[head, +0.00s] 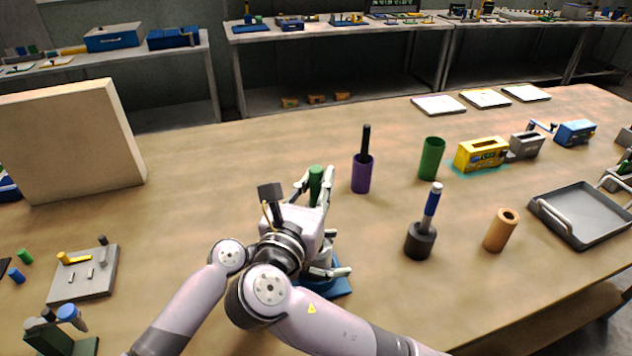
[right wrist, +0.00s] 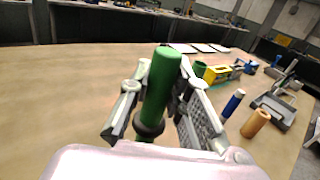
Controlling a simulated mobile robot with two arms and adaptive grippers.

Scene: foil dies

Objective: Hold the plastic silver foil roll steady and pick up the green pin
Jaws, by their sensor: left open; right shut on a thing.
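The green pin (head: 316,184) stands upright between the fingers of my right gripper (head: 314,190), which is shut on it. In the right wrist view the green pin (right wrist: 161,82) is a smooth green cylinder with a dark collar (right wrist: 148,126) at its lower part, between the fingers. My left gripper (head: 332,262) is open, below the right one and beside a blue base (head: 340,284). My arms hide much of this spot, and I cannot make out the silver foil roll there.
A purple cup with a black rod (head: 361,177), a green cup (head: 431,159), a black base with a blue handle (head: 421,240) and a tan tube (head: 501,230) stand to the right. A grey tray (head: 570,222) lies far right. A beige block (head: 65,140) stands left.

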